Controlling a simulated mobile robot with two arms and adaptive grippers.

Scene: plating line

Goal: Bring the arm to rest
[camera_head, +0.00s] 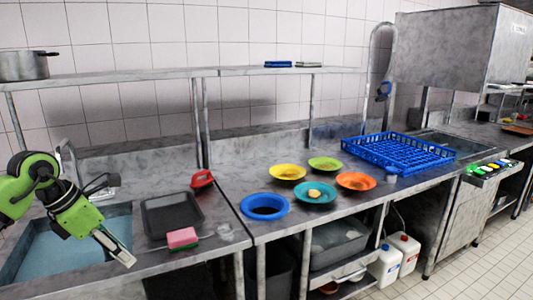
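My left arm, green and black, comes in from the left edge. Its gripper (122,252) hangs tilted downward above the front edge of the sink, left of the dark tray. The fingers look close together, but the view is too small to tell if they are open or shut. I see nothing clearly held in it. My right arm and gripper are not in view.
A water-filled sink (60,252) lies beneath the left arm. A dark tray (172,214), a pink sponge (181,237) and a red brush-like item (202,179) are nearby. Right stand a blue bowl (264,206), a teal plate (302,197), other coloured dishes and a blue rack (398,153).

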